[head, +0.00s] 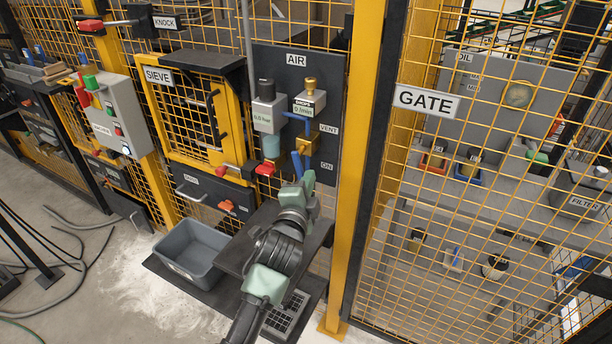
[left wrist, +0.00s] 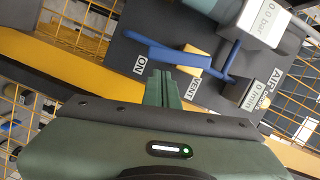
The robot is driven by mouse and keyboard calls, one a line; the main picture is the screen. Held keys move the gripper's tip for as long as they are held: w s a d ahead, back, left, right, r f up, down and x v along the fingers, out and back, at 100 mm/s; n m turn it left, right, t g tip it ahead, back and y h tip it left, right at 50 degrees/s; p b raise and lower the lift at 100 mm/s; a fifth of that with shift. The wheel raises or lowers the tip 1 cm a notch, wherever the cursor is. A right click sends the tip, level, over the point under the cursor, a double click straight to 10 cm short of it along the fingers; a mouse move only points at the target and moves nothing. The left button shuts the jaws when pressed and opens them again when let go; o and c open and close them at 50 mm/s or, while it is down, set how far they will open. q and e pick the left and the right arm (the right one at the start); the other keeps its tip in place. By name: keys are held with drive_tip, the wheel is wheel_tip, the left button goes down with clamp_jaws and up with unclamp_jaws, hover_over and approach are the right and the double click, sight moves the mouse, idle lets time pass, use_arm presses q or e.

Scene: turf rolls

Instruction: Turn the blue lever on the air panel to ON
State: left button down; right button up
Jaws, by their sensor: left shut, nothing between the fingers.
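The dark air panel (head: 272,72) carries a yellow valve body (head: 305,145) with a blue lever (head: 297,165). Blue parts show both above the valve, near the VENT label (head: 328,130), and below it, level with the ON label (head: 327,167). In the left wrist view the blue lever (left wrist: 170,53) runs across the yellow valve body (left wrist: 195,60), its free end towards the ON label (left wrist: 140,64). My left gripper (head: 309,178) is shut and empty, just below the valve. Its green fingertips (left wrist: 164,80) point at the panel; contact with the lever cannot be told.
A red handle (head: 265,169) is close left of my left gripper. A yellow post (head: 355,170) and the mesh gate (head: 430,210) stand to the right. A grey bin (head: 192,250) stands below left. Gauges (head: 268,112) sit above the valve.

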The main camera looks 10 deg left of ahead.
use_arm(q)
drive_tip(key=shift+w+a+f, duration=0.1)
drive_tip(key=shift+a, duration=0.2)
drive_tip(key=m, duration=0.1)
drive_tip(key=a+f+m+b, duration=0.1)
drive_tip(key=m, duration=0.1)
drive_tip(key=shift+w+a+t, duration=0.15)
drive_tip(key=shift+w+t, duration=0.05)
drive_tip(key=shift+t, duration=0.1)
idle(0.3)
